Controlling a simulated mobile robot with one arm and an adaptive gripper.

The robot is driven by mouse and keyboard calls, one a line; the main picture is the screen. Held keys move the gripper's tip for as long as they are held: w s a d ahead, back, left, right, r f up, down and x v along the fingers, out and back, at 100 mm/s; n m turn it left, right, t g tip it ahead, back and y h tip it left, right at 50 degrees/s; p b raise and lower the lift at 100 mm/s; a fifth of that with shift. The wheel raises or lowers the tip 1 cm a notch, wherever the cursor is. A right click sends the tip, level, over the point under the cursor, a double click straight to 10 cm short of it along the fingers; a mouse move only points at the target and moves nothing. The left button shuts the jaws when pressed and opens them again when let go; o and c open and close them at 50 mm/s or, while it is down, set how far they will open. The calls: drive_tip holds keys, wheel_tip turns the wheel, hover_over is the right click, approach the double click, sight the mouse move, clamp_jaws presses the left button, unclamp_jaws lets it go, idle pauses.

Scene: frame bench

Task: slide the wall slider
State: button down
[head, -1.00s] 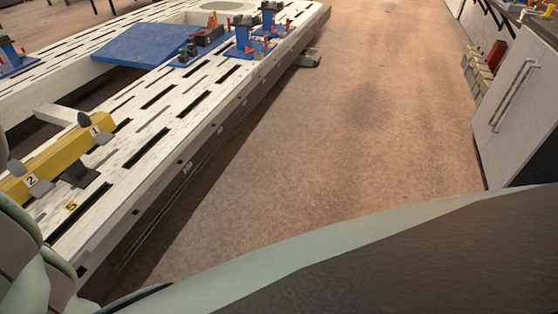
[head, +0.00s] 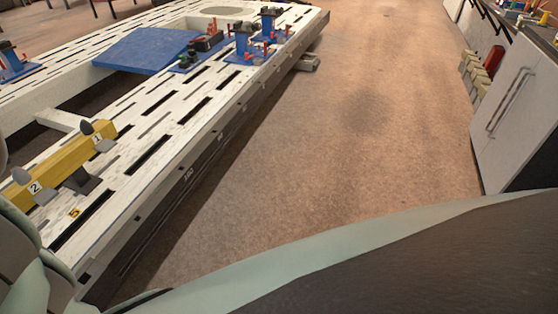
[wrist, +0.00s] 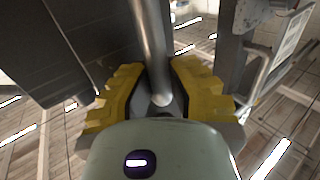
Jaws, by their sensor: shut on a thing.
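In the wrist view, the two yellow-padded fingers of my gripper (wrist: 160,92) are on either side of a round, shiny metal bar (wrist: 152,42). The gripper is shut on this bar, whose lower end shows between the fingers. A dark grey panel (wrist: 70,45) is close to the left of the bar. A grey upright part (wrist: 232,45) stands to its right. I cannot tell how the bar joins the wall slider. The gripper is not in the head view.
In the head view, a long white slotted bench (head: 140,185) runs along the left, bearing a yellow bar (head: 70,160), a blue plate (head: 147,50) and blue fixtures. A grey cabinet (head: 512,110) stands at right. The brown floor (head: 350,130) between them is clear.

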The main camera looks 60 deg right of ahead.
wheel_tip(320, 180, up, 8)
drive_tip(key=p, duration=0.6)
drive_tip(key=shift+a+r+p, duration=0.1)
drive_tip(key=shift+r+p, duration=0.15)
drive_tip(key=shift+p, duration=0.1)
drive_tip(key=shift+f, duration=0.1)
drive_tip(key=shift+f, duration=0.1)
drive_tip(key=c, duration=0.9)
unclamp_jaws()
drive_tip(key=v, duration=1.2)
